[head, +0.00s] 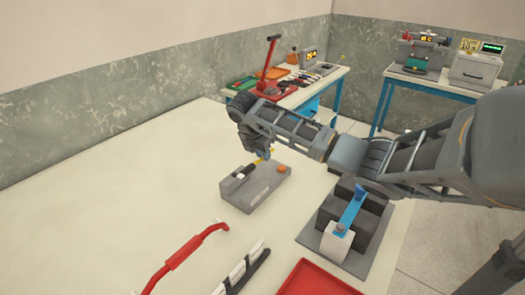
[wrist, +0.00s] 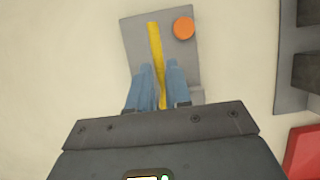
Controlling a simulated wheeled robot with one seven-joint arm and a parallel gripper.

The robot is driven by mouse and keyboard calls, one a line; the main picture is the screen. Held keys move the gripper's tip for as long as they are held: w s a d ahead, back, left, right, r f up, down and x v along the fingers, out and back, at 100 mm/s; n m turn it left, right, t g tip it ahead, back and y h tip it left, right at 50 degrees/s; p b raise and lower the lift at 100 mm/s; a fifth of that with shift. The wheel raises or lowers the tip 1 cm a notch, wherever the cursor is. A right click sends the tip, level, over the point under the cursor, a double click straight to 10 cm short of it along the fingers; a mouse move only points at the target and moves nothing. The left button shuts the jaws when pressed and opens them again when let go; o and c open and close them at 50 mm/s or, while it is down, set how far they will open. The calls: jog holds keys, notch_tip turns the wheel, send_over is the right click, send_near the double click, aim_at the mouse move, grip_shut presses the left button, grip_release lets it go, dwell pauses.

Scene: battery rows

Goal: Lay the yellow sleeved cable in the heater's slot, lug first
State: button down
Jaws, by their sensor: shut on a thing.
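The heater (head: 262,190) is a small grey box on the pale table, with an orange button (head: 281,169) on top and a dark and white part at its left end. The yellow cable (head: 264,157) shows as a short piece just above it. In the wrist view the yellow cable (wrist: 155,45) runs over the grey heater (wrist: 135,50), left of the orange button (wrist: 183,28), and back between the blue fingers. My gripper (wrist: 163,75) is shut on the yellow cable over the heater. The lug and the slot cannot be made out.
Right of the heater, black blocks (head: 358,228) with a blue strap (head: 352,208) and a white block (head: 336,241) stand on a grey mat. A red bar tool (head: 185,252), a black-and-white strip (head: 242,270) and a red tray (head: 318,280) lie nearer. The table's left is clear.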

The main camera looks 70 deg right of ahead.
aim_at(262, 175)
jog(key=shift+f+b, duration=1.1)
jog(key=shift+f, duration=1.95)
jog(key=c, duration=1)
grip_release()
jog(key=shift+b+v, duration=0.3)
jog(key=shift+v, duration=3.6)
